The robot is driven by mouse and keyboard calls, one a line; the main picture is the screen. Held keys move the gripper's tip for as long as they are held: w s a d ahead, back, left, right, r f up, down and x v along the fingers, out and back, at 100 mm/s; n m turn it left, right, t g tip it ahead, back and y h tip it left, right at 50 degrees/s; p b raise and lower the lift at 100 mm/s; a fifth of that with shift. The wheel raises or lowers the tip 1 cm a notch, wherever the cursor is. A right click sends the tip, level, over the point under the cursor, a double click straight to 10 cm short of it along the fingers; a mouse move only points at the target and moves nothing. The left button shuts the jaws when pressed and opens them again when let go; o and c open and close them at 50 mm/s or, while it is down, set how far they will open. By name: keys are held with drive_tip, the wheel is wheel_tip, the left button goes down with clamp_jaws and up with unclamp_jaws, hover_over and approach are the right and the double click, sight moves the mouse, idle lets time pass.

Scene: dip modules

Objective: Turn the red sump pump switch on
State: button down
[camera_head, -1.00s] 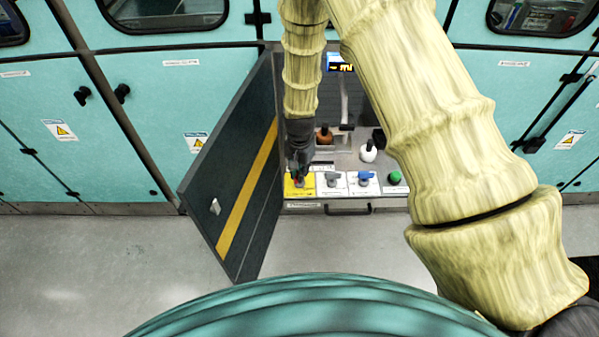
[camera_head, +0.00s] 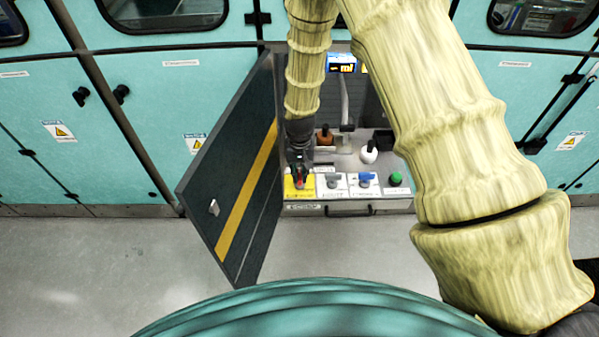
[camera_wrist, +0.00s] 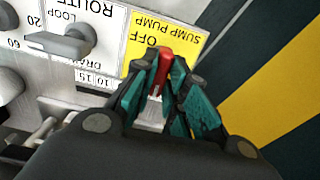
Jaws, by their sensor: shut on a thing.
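The red sump pump switch (camera_wrist: 165,62) is a narrow lever on a yellow plate (camera_wrist: 190,42) lettered SUMP PUMP and OFF, upside down in the wrist view. My gripper (camera_wrist: 167,80) is shut on the red lever, with one teal-padded finger on each side. In the head view, my gripper (camera_head: 300,168) reaches down to the yellow plate (camera_head: 293,193) at the left end of the panel. A bit of the red lever (camera_head: 300,182) shows below the fingers. The fingers hide part of the lever and plate, and I cannot read its exact setting.
The open dark door (camera_head: 225,190) with a yellow stripe stands close to the left of my gripper. To the right are a grey switch (camera_head: 332,181), a blue switch (camera_head: 367,178) and a green button (camera_head: 396,178). White (camera_head: 369,155) and brown (camera_head: 324,138) knobs stand behind.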

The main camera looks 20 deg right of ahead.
sight(300, 174)
idle(0.3)
drive_tip(key=c, duration=1.4)
unclamp_jaws()
drive_tip(key=shift+c, duration=0.2)
wheel_tip(300, 174, up, 12)
